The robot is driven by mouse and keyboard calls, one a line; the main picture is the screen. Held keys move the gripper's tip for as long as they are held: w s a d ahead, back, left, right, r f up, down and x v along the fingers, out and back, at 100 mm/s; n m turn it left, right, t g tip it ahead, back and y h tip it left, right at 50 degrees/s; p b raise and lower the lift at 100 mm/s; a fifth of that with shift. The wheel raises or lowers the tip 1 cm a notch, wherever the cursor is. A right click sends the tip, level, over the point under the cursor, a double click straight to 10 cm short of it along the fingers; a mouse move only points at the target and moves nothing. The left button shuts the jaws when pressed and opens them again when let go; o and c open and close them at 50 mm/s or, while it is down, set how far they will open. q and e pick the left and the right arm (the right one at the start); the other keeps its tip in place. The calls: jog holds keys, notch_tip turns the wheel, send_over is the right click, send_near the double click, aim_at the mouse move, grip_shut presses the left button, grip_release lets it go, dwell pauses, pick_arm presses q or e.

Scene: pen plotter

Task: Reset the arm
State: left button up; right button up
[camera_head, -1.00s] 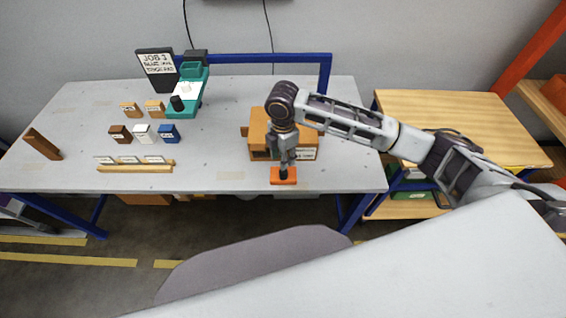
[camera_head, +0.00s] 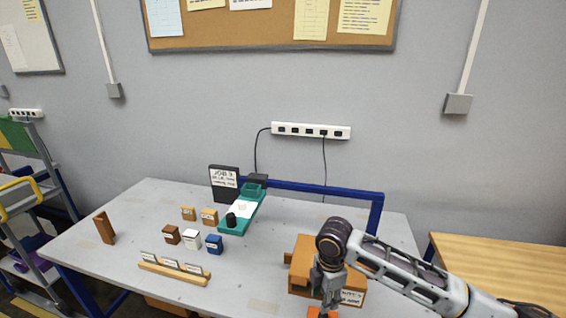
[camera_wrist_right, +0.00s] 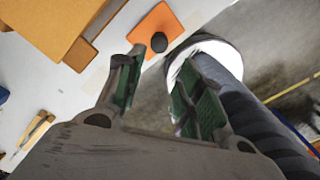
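My right gripper (camera_head: 326,295) is low over the front edge of the table, in front of a brown wooden box (camera_head: 301,267). Its two fingers stand apart with nothing between them in the right wrist view (camera_wrist_right: 158,88). An orange pad (camera_wrist_right: 150,22) with a black round knob (camera_wrist_right: 159,42) lies just beyond the fingertips there. In the head view the pad (camera_head: 315,313) is cut off by the bottom edge and partly hidden by the gripper. My left gripper is not in view.
The grey table (camera_head: 120,240) bears a teal plotter (camera_head: 244,210), a "JOB 3" sign (camera_head: 223,182), several small blocks including a blue one (camera_head: 214,244), a wooden card rack (camera_head: 174,273) and an upright brown block (camera_head: 104,228). A blue rail (camera_head: 330,190) runs along the back.

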jog(key=shift+s+a+f+m+t+y, duration=0.8)
jog(key=shift+s+a+f+m+y, duration=0.55)
jog(key=shift+s+a+m, duration=2)
jog(key=s+d+f+m+t+h, duration=0.1)
jog(key=s+d+f+m, duration=0.1)
jog(key=s+d+m, duration=0.5)
jog(key=s+d+f+m+t+h, duration=0.1)
jog(key=s+d+f+m+h, duration=0.15)
jog(key=d+m, duration=0.45)
notch_tip(320, 180, down, 32)
jog(key=s+d+f+n+g+y, duration=0.1)
jog(key=s+n, duration=0.1)
jog(key=s, duration=0.1)
jog(key=s+d+f, duration=0.2)
jog(key=s+f, duration=0.7)
jog(key=s, duration=0.2)
jog(key=s+d+f+g, duration=0.1)
jog(key=s+d+f, duration=0.1)
jog(key=s+f, duration=0.8)
jog(key=shift+s+d+f+g, duration=0.2)
jog(key=shift+s+f+g, duration=0.1)
jog(key=shift+s, duration=0.35)
